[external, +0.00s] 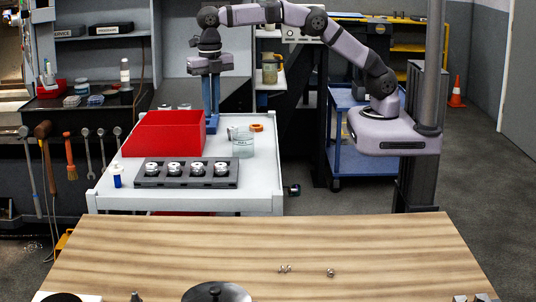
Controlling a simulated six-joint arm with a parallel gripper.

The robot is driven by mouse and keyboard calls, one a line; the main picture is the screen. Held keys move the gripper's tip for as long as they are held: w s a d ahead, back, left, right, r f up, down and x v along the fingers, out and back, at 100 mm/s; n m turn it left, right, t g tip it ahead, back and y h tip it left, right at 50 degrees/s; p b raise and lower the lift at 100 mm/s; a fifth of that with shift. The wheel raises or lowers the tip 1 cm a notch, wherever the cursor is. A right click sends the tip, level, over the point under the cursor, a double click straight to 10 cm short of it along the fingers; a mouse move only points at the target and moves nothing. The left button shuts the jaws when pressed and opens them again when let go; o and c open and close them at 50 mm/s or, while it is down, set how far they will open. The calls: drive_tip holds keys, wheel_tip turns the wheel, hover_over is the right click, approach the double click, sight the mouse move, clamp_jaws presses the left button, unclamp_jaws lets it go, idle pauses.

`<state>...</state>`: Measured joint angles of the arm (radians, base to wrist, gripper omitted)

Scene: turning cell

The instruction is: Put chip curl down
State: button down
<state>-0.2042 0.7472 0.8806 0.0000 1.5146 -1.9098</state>
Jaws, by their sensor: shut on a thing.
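My gripper (211,112) points straight down on its long blue fingers at the right rear end of the red bin (158,137), over the white cart. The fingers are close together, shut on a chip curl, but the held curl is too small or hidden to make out. The bin's near wall hides its inside.
The white cart top (225,200) also holds a dark tray (186,173) with several round metal parts, a clear glass beaker (243,144), an orange ring (256,127) and a small blue bottle (116,176). The wooden table (400,240) is mostly clear beyond its near edge.

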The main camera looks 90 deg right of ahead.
drive_tip(key=s+d+r+m, duration=0.1)
drive_tip(key=s+d+m, duration=0.15)
drive_tip(key=d, duration=1.15)
drive_tip(key=m, duration=0.4)
hover_over(256, 142)
drive_tip(key=shift+f, duration=4)
drive_tip(key=shift+d+f+p, duration=0.15)
drive_tip(key=shift+f+p, duration=0.65)
drive_tip(key=shift+f, duration=1.7)
drive_tip(key=shift+d+f+p, duration=0.1)
drive_tip(key=shift+f+p, duration=0.7)
drive_tip(key=shift+f, duration=1.65)
drive_tip(key=shift+f, duration=0.2)
drive_tip(key=c, duration=1.8)
unclamp_jaws()
